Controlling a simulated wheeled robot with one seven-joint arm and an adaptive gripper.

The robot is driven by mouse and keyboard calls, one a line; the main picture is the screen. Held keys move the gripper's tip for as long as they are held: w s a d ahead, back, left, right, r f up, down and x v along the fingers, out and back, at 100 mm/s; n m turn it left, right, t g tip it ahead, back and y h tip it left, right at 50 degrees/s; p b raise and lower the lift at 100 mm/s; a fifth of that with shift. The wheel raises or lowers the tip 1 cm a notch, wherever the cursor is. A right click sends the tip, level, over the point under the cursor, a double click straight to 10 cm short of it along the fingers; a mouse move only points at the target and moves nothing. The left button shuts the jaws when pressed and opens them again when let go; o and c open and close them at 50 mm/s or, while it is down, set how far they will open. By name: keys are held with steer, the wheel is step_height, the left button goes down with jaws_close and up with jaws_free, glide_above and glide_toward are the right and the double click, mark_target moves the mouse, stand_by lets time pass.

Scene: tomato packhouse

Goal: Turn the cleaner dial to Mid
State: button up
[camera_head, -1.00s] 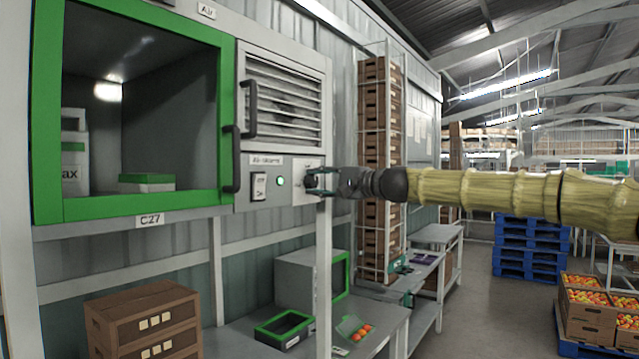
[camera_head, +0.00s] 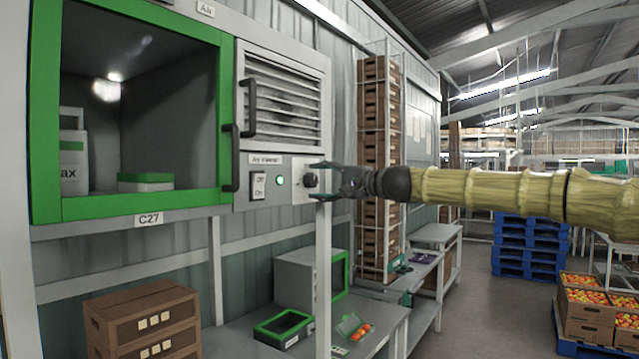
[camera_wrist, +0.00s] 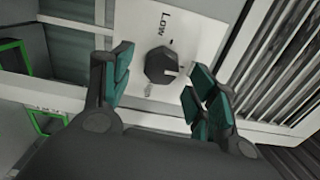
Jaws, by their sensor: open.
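The dial is a dark faceted knob (camera_wrist: 161,65) on a white plate (camera_wrist: 195,20). A light pointer mark on it faces right in the wrist view. The label "Low" (camera_wrist: 166,24) is above it there; another small mark below is unreadable. In the head view the dial (camera_head: 310,181) is at the right end of the panel under the louvred grille. My gripper (camera_head: 322,181) is open just right of the dial. In the wrist view its teal-padded fingers (camera_wrist: 158,80) are to either side of the dial, with gaps between.
A green-framed cabinet (camera_head: 142,208) adjoins the panel. A white post (camera_head: 324,265) stands below my gripper. A bench (camera_head: 385,325) is underneath.

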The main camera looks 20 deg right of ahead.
steer(key=v, duration=1.1)
steer(key=shift+d, duration=0.2)
steer(key=shift+f, duration=0.1)
